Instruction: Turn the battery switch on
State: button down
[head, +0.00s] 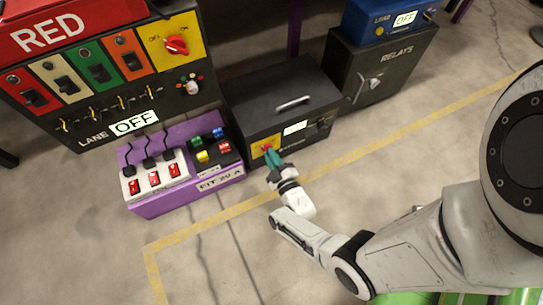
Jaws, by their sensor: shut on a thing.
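The battery switch (267,149) is a small red knob on a yellow plate on the front of a black box (280,98) with a metal handle on its lid. My gripper (271,156) has green fingers and is shut on the red knob, reaching it from the front. The fingers cover much of the knob, so which way it points cannot be told. A small lit display (295,128) sits right of the switch on the same box; its text is too small to read.
Left stands a purple fit bay box (190,200) with red switches and coloured blocks. Behind it is a panel with a lane display (134,123) reading OFF and another red rotary knob (177,44). Right is a dark relays cabinet (380,70) under a blue load box (392,20) reading OFF. Floor in front is clear.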

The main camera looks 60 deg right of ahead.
jog(key=shift+s+d+m, duration=0.1)
jog(key=shift+m, duration=4.35)
jog(key=shift+s+d+m, duration=0.1)
jog(key=shift+m, duration=4.35)
jog(key=c, duration=1.2)
grip_release()
jog(key=p+v, duration=0.2)
jog(key=v, duration=0.8)
jog(key=shift+s+a, duration=0.3)
jog(key=shift+a, duration=0.05)
